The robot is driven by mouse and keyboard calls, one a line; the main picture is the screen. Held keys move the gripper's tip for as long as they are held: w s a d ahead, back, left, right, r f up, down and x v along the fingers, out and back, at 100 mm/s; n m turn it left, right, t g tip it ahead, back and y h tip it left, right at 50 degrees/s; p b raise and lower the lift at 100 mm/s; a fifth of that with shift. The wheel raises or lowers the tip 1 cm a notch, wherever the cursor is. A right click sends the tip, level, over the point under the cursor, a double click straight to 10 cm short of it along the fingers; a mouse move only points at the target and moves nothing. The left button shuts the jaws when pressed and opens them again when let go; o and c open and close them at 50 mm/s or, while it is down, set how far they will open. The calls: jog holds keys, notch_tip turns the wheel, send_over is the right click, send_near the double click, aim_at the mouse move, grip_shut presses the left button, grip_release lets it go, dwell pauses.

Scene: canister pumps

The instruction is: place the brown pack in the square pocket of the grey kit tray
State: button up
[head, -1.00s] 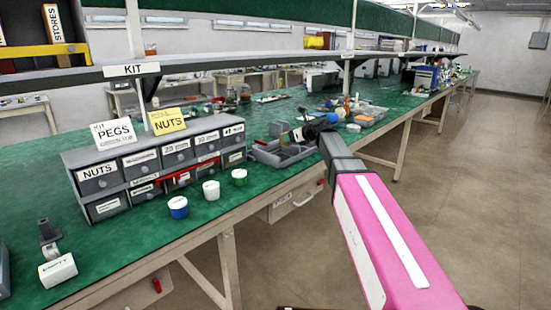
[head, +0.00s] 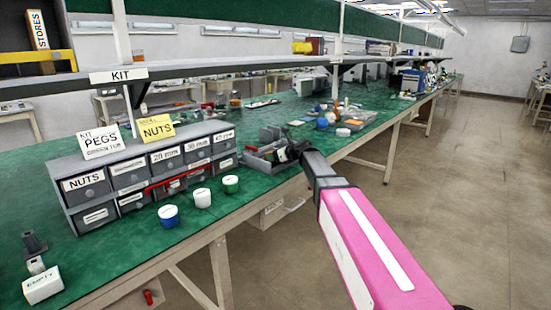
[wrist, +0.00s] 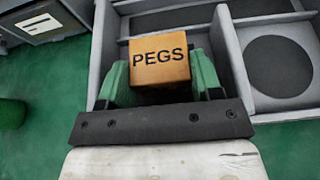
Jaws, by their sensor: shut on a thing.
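The brown pack (wrist: 160,62), a box lettered PEGS, is between the two green fingers of my gripper (wrist: 160,80) in the wrist view. The gripper is shut on it. The grey kit tray (wrist: 112,28) lies around and beyond the pack, with walled compartments and a round dark recess at the right. The pack and fingers hide the part of the tray below them, so I cannot tell whether the pack touches its floor. In the head view the tray (head: 256,165) is on the green bench, and the dark end of my arm hides the pack.
A grey drawer unit (head: 135,185) with NUTS and PEGS signs stands left of the tray. A blue ball and other items lie beyond the tray. Bare bench shows along the front edge.

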jog(key=shift+f, duration=0.4)
jog(key=shift+f, duration=0.1)
jog(key=o, duration=1)
jog(key=shift+c, duration=0.2)
